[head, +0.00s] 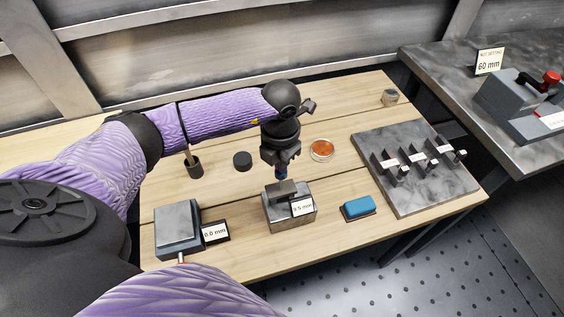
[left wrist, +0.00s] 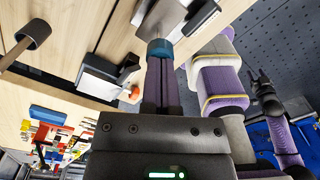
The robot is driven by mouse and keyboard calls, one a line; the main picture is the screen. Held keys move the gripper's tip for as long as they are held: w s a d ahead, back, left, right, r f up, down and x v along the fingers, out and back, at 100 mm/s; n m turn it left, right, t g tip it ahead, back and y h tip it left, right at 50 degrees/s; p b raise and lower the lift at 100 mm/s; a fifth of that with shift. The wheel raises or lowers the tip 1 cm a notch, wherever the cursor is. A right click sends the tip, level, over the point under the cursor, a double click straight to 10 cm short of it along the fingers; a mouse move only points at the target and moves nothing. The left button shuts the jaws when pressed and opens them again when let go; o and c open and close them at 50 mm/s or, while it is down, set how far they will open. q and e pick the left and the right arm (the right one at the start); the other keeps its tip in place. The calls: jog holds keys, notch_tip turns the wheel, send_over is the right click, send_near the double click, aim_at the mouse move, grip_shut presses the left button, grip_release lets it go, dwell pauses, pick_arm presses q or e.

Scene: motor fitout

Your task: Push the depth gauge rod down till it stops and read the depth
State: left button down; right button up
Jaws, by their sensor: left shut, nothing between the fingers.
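The depth gauge (head: 286,190) sits as a dark grey bridge on a grey metal block (head: 290,222) in the middle of the wooden bench. A card on its front (head: 303,207) seems to read 8.5 mm; the digits are small. My left gripper (head: 281,172) is shut and points down right above the gauge. Fingertips and knob seem to touch; the rod below is hidden. My right gripper (left wrist: 265,92) is small and dark in the left wrist view.
A flat grey block (head: 177,227) with a 0.0 mm card (head: 215,232) lies left. A blue block (head: 358,208) lies right. A grey plate (head: 425,190) with clamps stands farther right. A cup (head: 194,165), black puck (head: 242,161) and orange dish (head: 322,150) lie behind.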

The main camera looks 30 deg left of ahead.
pick_arm(q)
jog(key=shift+f+b, duration=0.9)
jog(key=shift+f, duration=0.35)
notch_tip(320, 180, up, 7)
jog(key=p, duration=0.6)
jog(key=shift+r, duration=0.15)
